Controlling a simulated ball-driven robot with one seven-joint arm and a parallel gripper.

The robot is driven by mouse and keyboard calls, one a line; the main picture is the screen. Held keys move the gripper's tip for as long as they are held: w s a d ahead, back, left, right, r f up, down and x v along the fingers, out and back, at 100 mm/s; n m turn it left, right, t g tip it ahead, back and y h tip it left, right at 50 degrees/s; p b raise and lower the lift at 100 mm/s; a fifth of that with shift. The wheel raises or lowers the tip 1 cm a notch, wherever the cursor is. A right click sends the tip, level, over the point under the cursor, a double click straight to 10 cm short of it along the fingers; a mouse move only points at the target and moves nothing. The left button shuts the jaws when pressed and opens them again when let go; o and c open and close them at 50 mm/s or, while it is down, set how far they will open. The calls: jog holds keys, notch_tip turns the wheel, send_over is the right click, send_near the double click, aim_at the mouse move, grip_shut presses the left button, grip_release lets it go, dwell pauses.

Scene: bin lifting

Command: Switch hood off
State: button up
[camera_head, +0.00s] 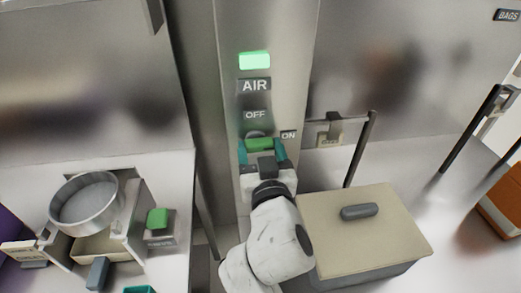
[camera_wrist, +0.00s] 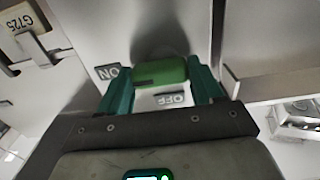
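A steel panel column (camera_head: 268,25) carries a lit green lamp (camera_head: 254,61), an "AIR" label (camera_head: 255,85), an "OFF" label (camera_head: 256,114) and an "ON" label (camera_head: 289,134). The green switch knob (camera_head: 259,144) is below "OFF" and left of "ON", its bar lying sideways. My gripper (camera_head: 262,152) is at the knob, its teal fingers spread wide on either side of it. In the wrist view the knob (camera_wrist: 160,71) sits between the fingertips, with almost no gap visible; I cannot tell whether they touch it. The wrist view shows the labels upside down.
A beige-lidded box (camera_head: 372,220) stands at the lower right beside my arm. A round steel pan (camera_head: 85,198) and a small green-topped block (camera_head: 158,219) are at the left. Dark vertical handles (camera_head: 361,150) stick out right of the column. An orange bin (camera_head: 507,203) is far right.

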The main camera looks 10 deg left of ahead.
jog(key=c, duration=0.5)
jog(key=n+p, duration=0.1)
jog(key=n, duration=0.3)
jog(key=shift+r, duration=0.1)
jog(key=n+p, duration=0.1)
jog(key=n, duration=0.3)
jog(key=shift+p, duration=0.3)
jog(key=n+p, duration=0.2)
jog(key=n, duration=0.3)
jog(key=shift+a+r, duration=0.1)
jog(key=shift+r, duration=0.05)
jog(key=n+p, duration=0.2)
jog(key=n, duration=0.2)
jog(key=shift+s+a+n, duration=0.1)
jog(key=shift+n, duration=0.3)
